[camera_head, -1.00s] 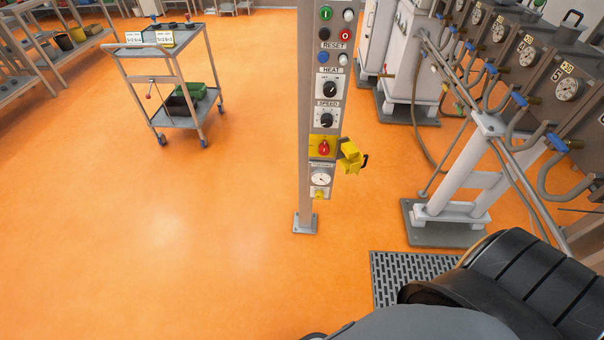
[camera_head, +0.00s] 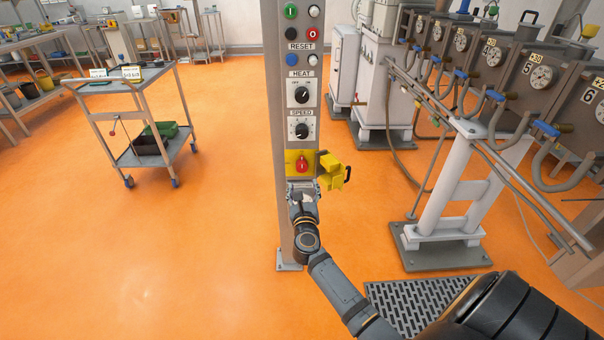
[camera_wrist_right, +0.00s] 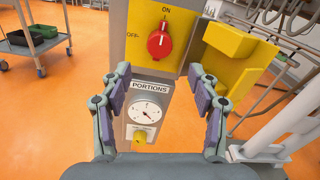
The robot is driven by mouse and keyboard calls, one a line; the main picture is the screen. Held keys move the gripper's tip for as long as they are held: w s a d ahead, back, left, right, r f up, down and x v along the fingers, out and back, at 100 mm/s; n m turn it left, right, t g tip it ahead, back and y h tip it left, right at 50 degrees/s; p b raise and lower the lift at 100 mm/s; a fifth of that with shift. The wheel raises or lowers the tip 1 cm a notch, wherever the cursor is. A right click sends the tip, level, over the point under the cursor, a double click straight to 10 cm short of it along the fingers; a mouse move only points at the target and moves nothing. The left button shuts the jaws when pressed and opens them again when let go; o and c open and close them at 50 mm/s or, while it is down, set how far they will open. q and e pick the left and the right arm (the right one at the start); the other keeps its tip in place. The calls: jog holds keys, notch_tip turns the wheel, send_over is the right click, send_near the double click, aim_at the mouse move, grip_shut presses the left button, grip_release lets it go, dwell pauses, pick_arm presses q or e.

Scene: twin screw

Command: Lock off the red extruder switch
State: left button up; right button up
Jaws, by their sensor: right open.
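The red switch (camera_head: 302,164) sits on a yellow plate on the grey control post. In the right wrist view the red switch (camera_wrist_right: 160,42) has its white mark pointing up at ON, with OFF to the left. A yellow hinged cover (camera_head: 331,172) stands swung open to the right of the plate and also shows in the right wrist view (camera_wrist_right: 232,42). My right gripper (camera_head: 303,184) is just below the switch, in front of the panel. In the right wrist view its two fingers (camera_wrist_right: 162,98) are apart and empty. My left gripper is not in view.
HEAT (camera_head: 302,95) and SPEED (camera_head: 302,130) knobs and buttons are above. A trolley (camera_head: 130,95) stands left on open orange floor. Machines with gauges and pipes (camera_head: 490,130) fill the right.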

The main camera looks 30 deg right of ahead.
aim_at(302, 169)
jog(key=b+x, duration=0.1)
jog(key=x, duration=0.8)
jog(key=shift+w+f, duration=0.1)
jog(key=shift+w+d+b, duration=0.35)
jog(key=shift+w, duration=0.15)
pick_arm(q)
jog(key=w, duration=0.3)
pick_arm(e)
jog(key=c, duration=1.2)
